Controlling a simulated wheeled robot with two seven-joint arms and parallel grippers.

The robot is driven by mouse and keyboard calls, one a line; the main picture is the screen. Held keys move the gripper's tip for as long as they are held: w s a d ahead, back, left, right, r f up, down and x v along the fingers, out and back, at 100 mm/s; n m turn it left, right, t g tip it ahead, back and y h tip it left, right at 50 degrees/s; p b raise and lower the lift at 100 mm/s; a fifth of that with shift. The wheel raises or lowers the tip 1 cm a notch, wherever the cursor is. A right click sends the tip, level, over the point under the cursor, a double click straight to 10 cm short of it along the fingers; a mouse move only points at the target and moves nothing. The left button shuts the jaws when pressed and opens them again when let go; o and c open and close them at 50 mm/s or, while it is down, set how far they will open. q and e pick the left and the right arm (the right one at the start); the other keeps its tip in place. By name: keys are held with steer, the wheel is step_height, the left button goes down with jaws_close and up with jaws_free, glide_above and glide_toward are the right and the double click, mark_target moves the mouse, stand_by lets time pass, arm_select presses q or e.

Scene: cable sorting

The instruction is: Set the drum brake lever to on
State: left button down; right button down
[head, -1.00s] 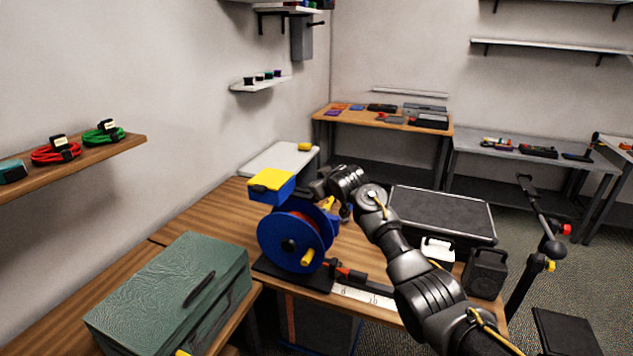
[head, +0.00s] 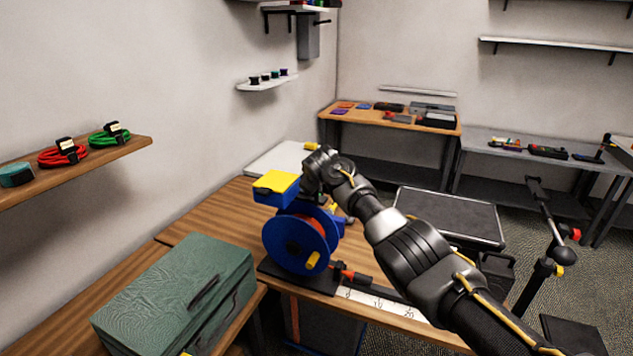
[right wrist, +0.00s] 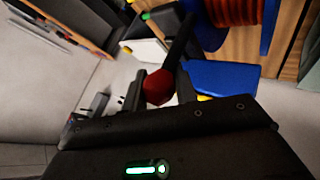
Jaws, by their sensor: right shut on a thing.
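The cable drum (head: 293,240) is blue with a red winding and a yellow crank knob, and stands upright on a black base on the wooden bench. The brake lever (right wrist: 179,40) is a dark bar with a red ball knob (right wrist: 158,88) in the right wrist view. My right gripper (right wrist: 163,86) is shut on this knob, with a finger on either side. In the head view my right wrist is behind the drum's top, and its fingers and the lever are hidden. My left gripper is not in view.
A blue bin with a yellow top (head: 276,187) sits close to my right wrist. A green case (head: 170,290) lies at the near left of the bench. A ruler strip (head: 372,300) and a red-black tool lie right of the drum. A black case (head: 448,215) is beyond my arm.

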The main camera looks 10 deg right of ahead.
steer(key=shift+f, duration=0.1)
steer(key=c, duration=1.1)
jaws_free()
steer(key=shift+w+a, duration=0.1)
steer(key=shift+b+v, duration=0.4)
steer(key=shift+v, duration=0.4)
steer(key=b+v, duration=0.2)
steer(key=v, duration=0.7)
steer(key=shift+b, duration=0.4)
